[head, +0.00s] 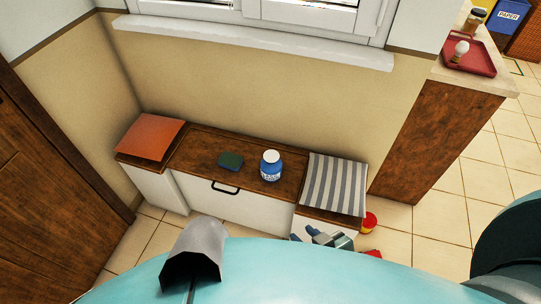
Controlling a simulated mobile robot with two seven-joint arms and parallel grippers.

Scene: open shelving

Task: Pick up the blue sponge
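A small dark sponge (231,161), blue-green with a dark side, lies flat on the brown wooden top of the low bench under the window. My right gripper (325,237) shows small at the bench's front right, below the striped cushion and well apart from the sponge. It is partly hidden by my teal body, and I cannot tell how far its fingers are apart. My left gripper is not in view.
A blue jar with a white lid (270,165) stands just right of the sponge. An orange cushion (149,138) and a striped cushion (337,184) lie at the bench's ends. A red container (369,222) is on the floor. A counter with a red tray (469,61) stands right.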

